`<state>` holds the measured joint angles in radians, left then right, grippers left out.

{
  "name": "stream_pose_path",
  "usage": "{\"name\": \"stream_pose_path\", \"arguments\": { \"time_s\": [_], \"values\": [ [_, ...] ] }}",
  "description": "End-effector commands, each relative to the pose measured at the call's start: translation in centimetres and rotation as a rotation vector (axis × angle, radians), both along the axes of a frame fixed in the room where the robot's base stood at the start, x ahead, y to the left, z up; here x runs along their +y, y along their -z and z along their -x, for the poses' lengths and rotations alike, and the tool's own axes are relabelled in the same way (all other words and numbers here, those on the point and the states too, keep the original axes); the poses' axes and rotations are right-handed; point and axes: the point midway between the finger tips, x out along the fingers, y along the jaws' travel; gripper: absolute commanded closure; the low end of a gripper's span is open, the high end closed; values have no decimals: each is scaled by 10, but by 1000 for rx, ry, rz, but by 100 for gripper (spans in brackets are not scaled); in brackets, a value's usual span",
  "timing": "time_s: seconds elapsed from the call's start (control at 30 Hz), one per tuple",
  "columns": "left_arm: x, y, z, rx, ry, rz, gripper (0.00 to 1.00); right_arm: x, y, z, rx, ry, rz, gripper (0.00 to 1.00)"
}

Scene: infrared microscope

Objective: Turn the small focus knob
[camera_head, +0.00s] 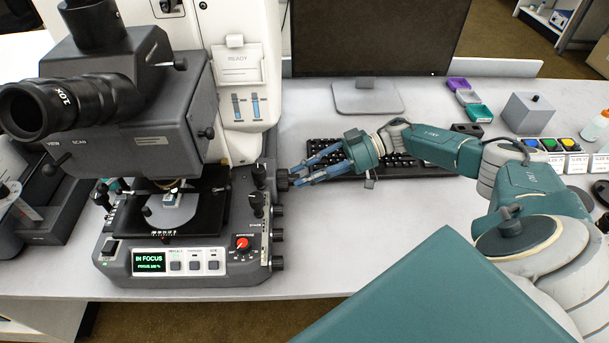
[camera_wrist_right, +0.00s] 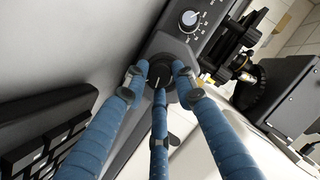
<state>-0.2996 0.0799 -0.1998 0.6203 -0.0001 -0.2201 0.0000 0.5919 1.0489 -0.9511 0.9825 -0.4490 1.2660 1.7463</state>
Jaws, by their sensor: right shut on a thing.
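The microscope (camera_head: 135,120) stands at the left of the bench. A dark round knob (camera_head: 283,180), which looks like the small focus knob, sticks out from the right side of its base. My right gripper (camera_head: 293,178) reaches it from the right, its blue fingers closed around it. In the right wrist view the knob (camera_wrist_right: 160,72) shows a white mark on its dark face, with three fingers around its rim. The fingertips partly cover the rim. The green display (camera_head: 149,262) reads IN FOCUS, with a smaller focus line below. My left gripper is not seen.
Further dark knobs (camera_head: 277,263) line the base's right side, close to the gripper. A red-centred dial (camera_head: 242,243) is on the front panel. A keyboard (camera_head: 325,163) lies under my right forearm, with a monitor (camera_head: 375,35) behind.

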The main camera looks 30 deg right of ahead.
Motion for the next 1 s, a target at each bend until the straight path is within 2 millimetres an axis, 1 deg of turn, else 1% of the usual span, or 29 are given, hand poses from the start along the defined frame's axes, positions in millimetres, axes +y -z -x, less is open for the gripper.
{"name": "stream_pose_path", "arguments": {
  "time_s": [0.03,0.13,0.17,0.2,0.23,0.57,0.67,0.77,1.0],
  "values": [
    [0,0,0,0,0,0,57,2,8,7,14,-14,7,100],
    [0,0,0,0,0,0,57,2,8,7,15,-15,8,100],
    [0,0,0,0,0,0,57,2,8,7,15,-15,8,70],
    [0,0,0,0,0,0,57,2,8,7,14,-14,7,62],
    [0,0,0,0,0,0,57,2,8,7,14,-14,7,57],
    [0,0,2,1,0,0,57,1,3,3,6,-7,5,57],
    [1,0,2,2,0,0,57,-5,1,4,5,-4,6,57],
    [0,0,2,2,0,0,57,-18,-3,9,5,-4,7,57],
    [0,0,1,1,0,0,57,-64,-20,25,5,-4,8,57]
  ]
}}
